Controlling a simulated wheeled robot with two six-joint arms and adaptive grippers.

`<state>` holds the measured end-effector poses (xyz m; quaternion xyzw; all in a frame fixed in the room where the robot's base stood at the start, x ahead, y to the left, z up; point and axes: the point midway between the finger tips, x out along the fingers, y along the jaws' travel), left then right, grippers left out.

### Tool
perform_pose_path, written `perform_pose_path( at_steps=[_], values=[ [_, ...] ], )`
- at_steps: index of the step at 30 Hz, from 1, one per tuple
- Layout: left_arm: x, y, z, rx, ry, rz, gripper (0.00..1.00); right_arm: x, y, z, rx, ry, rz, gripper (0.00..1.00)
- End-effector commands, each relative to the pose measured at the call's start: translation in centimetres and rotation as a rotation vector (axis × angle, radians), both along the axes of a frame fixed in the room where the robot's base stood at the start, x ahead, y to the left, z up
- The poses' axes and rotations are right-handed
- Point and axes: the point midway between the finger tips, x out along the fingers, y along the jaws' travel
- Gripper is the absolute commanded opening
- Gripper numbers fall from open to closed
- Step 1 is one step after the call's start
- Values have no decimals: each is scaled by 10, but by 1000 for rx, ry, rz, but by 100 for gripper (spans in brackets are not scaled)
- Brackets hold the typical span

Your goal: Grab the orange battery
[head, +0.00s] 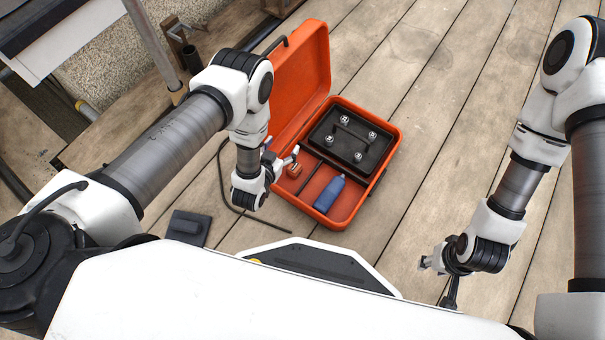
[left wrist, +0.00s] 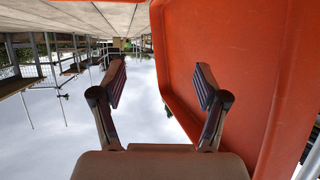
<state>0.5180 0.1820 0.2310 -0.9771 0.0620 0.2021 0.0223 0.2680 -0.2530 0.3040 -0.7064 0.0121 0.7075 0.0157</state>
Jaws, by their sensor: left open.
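A small orange-brown object (head: 294,171), which may be the orange battery, sits at the left end of the open orange case's (head: 383,172) front compartment. It is small and partly crowded by my gripper, so I cannot be sure. My left gripper (head: 286,161) is beside it at the case's left side, open, with nothing seen between its fingers. In the left wrist view the two fingers (left wrist: 161,85) are spread apart, with the orange case wall (left wrist: 230,60) to the right and sky between them. No battery shows there. My right gripper (head: 427,264) is low over the deck at the right, away from the case.
The case's raised lid (head: 300,75) stands behind my left gripper. Inside are a black insert with shiny knobs (head: 345,138), a blue bottle (head: 329,194) and a thin dark rod (head: 308,179). A dark flat object (head: 188,228) lies left. The deck (head: 440,120) right of the case is clear.

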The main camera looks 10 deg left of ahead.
Motion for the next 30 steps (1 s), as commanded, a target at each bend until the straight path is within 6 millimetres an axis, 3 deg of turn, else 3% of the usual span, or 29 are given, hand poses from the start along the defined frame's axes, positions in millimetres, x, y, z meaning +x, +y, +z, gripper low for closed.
perform_pose_path(
  at_steps=[1,3,6,10,16,21,24,30],
  values=[
    [-12,-5,-61,-3,20,-8,74,0,0,-48,0,0,0,40],
    [-28,-10,-96,-7,49,-16,74,0,0,-70,0,0,0,40],
    [-44,-13,-123,-8,79,-21,74,0,0,-86,0,-1,0,40],
    [-45,-14,-134,-8,90,-21,74,1,0,-92,0,-2,-1,40],
    [-23,-18,-148,-8,91,-20,74,1,-1,-109,0,-4,-4,40],
    [1,-25,-168,-7,90,-22,74,3,-1,-137,-1,-7,-10,40],
    [12,-27,-171,-8,91,-21,74,3,-2,-141,-1,-8,-12,40],
    [14,-27,-168,-8,94,-21,74,3,-2,-139,-1,-9,-12,40]
  ],
)
